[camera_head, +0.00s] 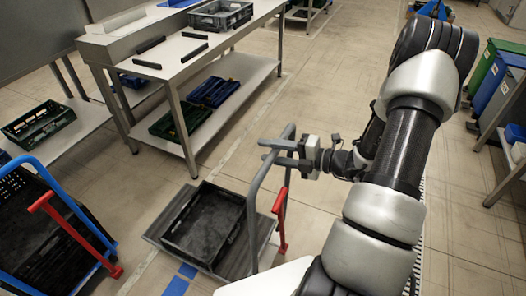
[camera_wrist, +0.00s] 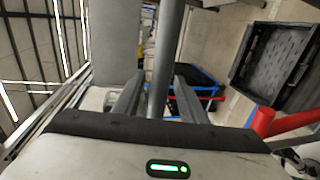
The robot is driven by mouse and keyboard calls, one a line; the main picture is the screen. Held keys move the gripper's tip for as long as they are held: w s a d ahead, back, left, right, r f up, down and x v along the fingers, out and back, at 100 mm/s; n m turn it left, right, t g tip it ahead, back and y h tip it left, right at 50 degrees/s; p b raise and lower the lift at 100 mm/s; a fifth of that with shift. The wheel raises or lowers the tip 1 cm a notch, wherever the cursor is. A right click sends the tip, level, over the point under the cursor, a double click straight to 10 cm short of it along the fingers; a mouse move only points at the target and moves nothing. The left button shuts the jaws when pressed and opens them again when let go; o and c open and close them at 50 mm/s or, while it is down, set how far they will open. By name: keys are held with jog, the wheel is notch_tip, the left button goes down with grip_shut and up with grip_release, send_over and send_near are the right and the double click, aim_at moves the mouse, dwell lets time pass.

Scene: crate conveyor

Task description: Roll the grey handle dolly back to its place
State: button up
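The grey handle dolly stands on the floor, with a dark flat deck (camera_head: 155,232) and an upright grey tube handle (camera_head: 262,180). A black, apparently empty crate (camera_head: 181,253) sits on its deck; the crate also shows in the wrist view (camera_wrist: 242,55). A red lever (camera_head: 281,220) is at the handle's side. My gripper (camera_head: 272,152) is at the upper part of the handle. In the wrist view my gripper's fingers (camera_wrist: 160,90) stand on either side of the grey handle tube (camera_wrist: 166,60), with small gaps visible. I cannot tell whether they touch it.
A blue handle dolly (camera_head: 62,190) with a red lever stands at the left. A work table (camera_head: 190,58) with crates on its shelf is behind the grey dolly. Blue floor tape (camera_head: 177,287) lies in front of it. Coloured bins (camera_head: 490,75) stand right; floor between is clear.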

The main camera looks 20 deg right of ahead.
jog(key=shift+x, duration=1.25)
grip_shut()
